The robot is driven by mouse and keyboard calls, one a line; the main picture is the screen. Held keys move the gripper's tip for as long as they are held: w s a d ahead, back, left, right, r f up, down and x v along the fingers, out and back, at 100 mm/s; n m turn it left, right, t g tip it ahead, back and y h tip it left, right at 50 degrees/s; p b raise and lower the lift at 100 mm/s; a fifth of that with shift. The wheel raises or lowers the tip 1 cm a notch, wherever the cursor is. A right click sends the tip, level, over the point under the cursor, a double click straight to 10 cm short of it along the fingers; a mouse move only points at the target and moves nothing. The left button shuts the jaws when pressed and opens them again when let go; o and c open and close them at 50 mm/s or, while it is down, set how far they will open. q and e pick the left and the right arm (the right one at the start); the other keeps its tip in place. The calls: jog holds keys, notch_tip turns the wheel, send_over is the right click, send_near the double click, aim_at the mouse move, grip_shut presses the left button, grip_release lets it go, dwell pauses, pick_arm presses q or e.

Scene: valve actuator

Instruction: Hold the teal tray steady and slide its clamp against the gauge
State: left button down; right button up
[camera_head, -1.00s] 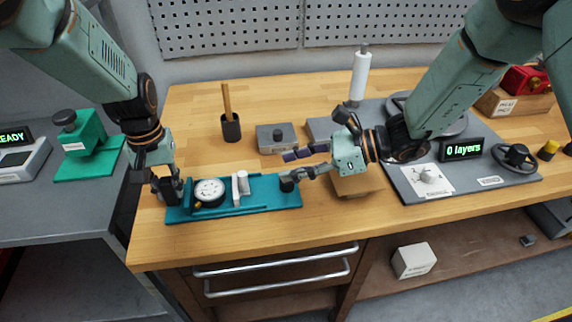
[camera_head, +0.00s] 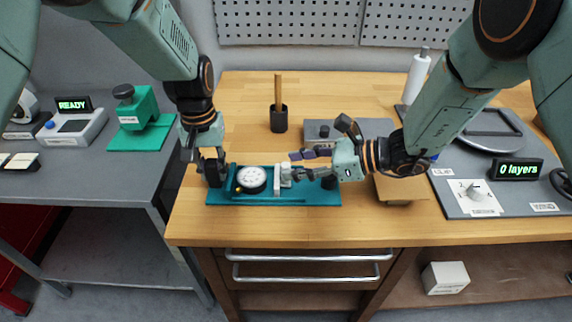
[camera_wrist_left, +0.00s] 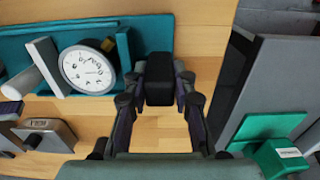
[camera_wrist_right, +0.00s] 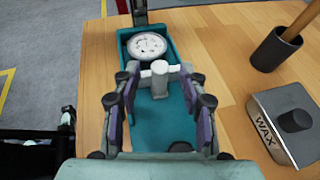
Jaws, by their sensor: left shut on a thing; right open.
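The teal tray (camera_head: 262,199) lies on the wooden bench with the round white-faced gauge (camera_head: 251,179) in its left part. The gauge also shows in the left wrist view (camera_wrist_left: 88,68). The pale clamp (camera_head: 282,178) stands in the tray just right of the gauge; in the right wrist view (camera_wrist_right: 158,76) it lies between my right fingers. My left gripper (camera_head: 214,170) is shut on the black grip (camera_wrist_left: 159,78) at the tray's left end. My right gripper (camera_head: 299,164) is open above the tray, its fingertips close to the clamp; contact is unclear.
A wax tin (camera_head: 322,132) and a black cup with a wooden stick (camera_head: 278,120) stand behind the tray. A grey plate with a "0 layers" display (camera_head: 516,169) is at right. A wooden block (camera_head: 400,190) sits right of the tray. The front bench strip is clear.

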aim_at(286, 164)
jog(key=shift+x, duration=1.55)
grip_shut()
